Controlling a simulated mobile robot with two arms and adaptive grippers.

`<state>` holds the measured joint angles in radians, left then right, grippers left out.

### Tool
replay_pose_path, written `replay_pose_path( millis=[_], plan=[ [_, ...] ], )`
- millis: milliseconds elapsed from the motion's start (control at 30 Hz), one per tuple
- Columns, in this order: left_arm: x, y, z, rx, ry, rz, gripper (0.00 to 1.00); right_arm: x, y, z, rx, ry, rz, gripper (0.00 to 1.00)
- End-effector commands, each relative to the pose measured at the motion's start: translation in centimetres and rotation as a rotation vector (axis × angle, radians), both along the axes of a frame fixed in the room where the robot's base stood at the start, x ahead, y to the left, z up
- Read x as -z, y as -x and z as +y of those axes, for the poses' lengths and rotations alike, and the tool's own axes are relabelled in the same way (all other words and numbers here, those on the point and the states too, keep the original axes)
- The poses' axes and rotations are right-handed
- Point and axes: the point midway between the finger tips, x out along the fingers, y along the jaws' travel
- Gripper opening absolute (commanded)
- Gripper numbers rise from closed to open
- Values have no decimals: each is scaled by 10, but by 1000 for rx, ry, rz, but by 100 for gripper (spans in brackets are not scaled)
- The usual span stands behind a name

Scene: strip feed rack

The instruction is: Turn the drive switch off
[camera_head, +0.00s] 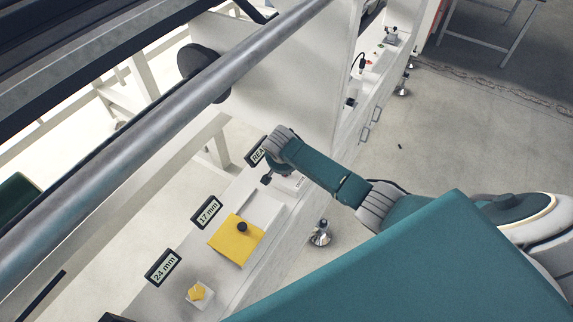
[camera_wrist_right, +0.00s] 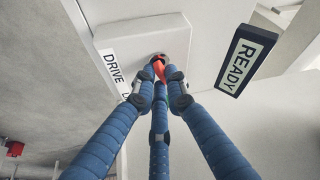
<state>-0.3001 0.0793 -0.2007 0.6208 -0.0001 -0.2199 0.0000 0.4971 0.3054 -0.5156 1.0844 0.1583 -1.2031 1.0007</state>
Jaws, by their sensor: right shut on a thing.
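The drive switch (camera_wrist_right: 158,67) shows in the right wrist view as a small orange-red piece on a white box (camera_wrist_right: 140,34) with a label reading DRIVE (camera_wrist_right: 117,71). My right gripper (camera_wrist_right: 160,88) has its blue fingers closed together around the switch. The fingers hide much of it, so its setting cannot be told. In the head view my right arm reaches in from the right to the white panel by the READY sign (camera_head: 258,151); the wrist covers the switch there. My left gripper is in neither view.
The READY sign (camera_wrist_right: 241,62) stands beside the switch box. Signs reading 17 mm (camera_head: 207,212) and 24 mm (camera_head: 163,267), a yellow plate (camera_head: 232,246) with a black knob and a small yellow piece (camera_head: 196,292) lie along the panel. A metal roller (camera_head: 130,155) crosses above.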

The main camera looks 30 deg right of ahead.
Motion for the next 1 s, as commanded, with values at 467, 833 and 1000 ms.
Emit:
replay_pose_path(
  millis=[467,833,1000],
  plan=[
    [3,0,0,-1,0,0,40,0,-2,2,333,1,-1,0],
    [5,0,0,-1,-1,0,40,-1,-3,2,417,2,-4,0],
    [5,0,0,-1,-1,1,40,-2,-3,2,421,2,-4,0]
  ],
)
